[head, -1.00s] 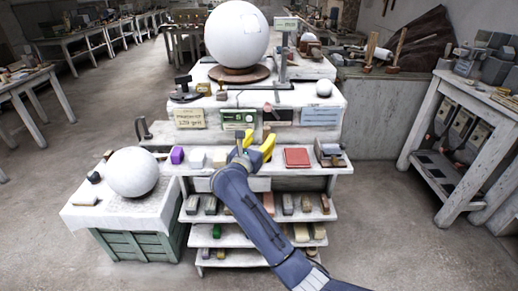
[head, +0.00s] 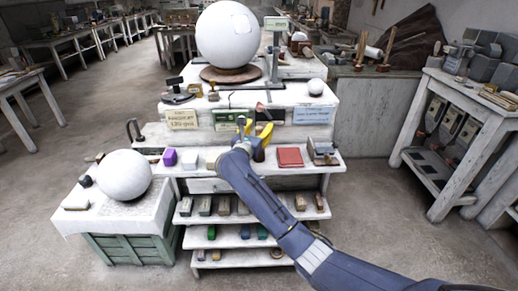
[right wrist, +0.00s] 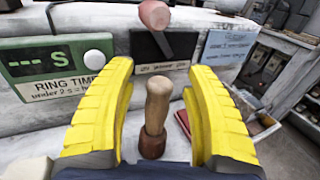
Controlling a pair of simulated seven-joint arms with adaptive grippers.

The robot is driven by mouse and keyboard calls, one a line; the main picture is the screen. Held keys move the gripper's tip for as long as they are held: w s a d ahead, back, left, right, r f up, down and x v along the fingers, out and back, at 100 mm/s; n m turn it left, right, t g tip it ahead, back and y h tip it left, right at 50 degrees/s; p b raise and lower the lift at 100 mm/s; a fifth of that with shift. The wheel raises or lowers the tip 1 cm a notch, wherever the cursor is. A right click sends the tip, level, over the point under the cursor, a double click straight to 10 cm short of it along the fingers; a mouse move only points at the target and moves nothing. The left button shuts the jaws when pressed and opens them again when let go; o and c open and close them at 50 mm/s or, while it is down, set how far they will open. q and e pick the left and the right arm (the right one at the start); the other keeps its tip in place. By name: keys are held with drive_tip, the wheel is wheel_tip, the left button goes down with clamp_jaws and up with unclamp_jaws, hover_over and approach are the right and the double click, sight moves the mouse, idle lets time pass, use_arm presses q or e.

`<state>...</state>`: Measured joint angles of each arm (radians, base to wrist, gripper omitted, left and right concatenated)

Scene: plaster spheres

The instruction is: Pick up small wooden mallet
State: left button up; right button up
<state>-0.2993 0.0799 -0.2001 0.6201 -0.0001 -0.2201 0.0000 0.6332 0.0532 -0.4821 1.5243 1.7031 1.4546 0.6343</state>
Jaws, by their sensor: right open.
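The small wooden mallet stands upright, head down, on the white shelf; the right wrist view shows its pale handle (right wrist: 158,102) and darker brown head (right wrist: 152,144). In the head view only a brown part of it (head: 259,154) shows beside my gripper. My right gripper (head: 254,130) is open, with yellow fingers. In the right wrist view the fingers (right wrist: 160,95) stand on either side of the handle, with gaps visible on both sides. The mallet is not gripped. My left gripper is not in view.
A green ring-time display (right wrist: 62,68) and a pink-tipped pendulum-like piece (right wrist: 155,15) are behind. A large white sphere (head: 228,38) stands higher up.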

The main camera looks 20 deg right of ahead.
clamp_jaws()
idle(0.3)
drive_tip(key=shift+r, duration=0.1)
